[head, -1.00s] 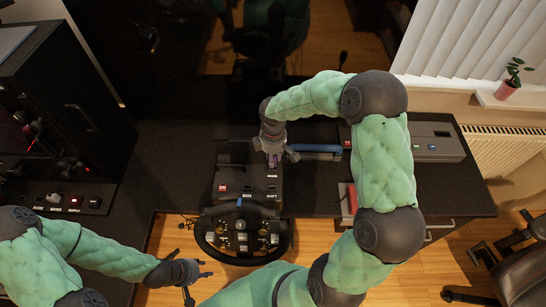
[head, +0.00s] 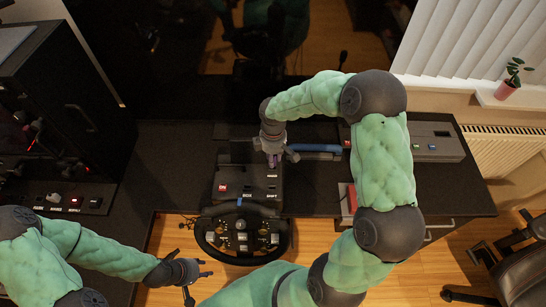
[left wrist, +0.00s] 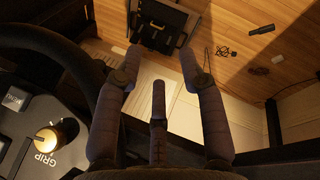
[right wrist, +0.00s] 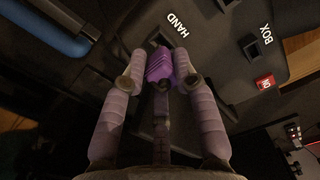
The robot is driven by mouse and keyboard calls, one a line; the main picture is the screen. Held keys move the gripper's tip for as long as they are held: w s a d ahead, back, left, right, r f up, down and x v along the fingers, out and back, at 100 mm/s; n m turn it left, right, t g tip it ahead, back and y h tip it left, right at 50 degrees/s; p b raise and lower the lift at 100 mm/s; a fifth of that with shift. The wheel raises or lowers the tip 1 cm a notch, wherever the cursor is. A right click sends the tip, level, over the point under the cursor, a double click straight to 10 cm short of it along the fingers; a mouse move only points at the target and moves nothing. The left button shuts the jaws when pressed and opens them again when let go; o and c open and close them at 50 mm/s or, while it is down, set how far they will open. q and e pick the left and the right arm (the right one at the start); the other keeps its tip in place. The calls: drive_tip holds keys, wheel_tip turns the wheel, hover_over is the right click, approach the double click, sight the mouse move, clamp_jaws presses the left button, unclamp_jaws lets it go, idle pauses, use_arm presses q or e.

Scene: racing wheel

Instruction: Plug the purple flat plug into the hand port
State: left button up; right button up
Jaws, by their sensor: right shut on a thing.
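The purple flat plug (right wrist: 158,68) is held between the fingers of my right gripper (right wrist: 158,75), which is shut on it. In the right wrist view its far end is close to the dark port beside the HAND label, the hand port (right wrist: 160,40); I cannot tell if it touches or enters it. In the head view my right gripper (head: 273,158) is over the back of the wheel base box (head: 235,180), and the plug is mostly hidden there. My left gripper (head: 194,276) is open and empty, left of the steering wheel; it also shows in the left wrist view (left wrist: 160,62).
The steering wheel (head: 242,255) stands in front of the box. A blue-handled thing (head: 318,148) lies right of my right gripper. A grey device (head: 437,143) is on the right of the desk. A dark cabinet (head: 75,110) stands at the left.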

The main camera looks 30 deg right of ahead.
drive_tip(key=shift+f+b, duration=0.85)
drive_tip(key=shift+f, duration=0.45)
drive_tip(key=o, duration=1)
drive_tip(key=shift+o, duration=0.2)
drive_tip(key=shift+r, duration=0.1)
wheel_tip(320, 180, up, 12)
drive_tip(key=shift+f, duration=0.1)
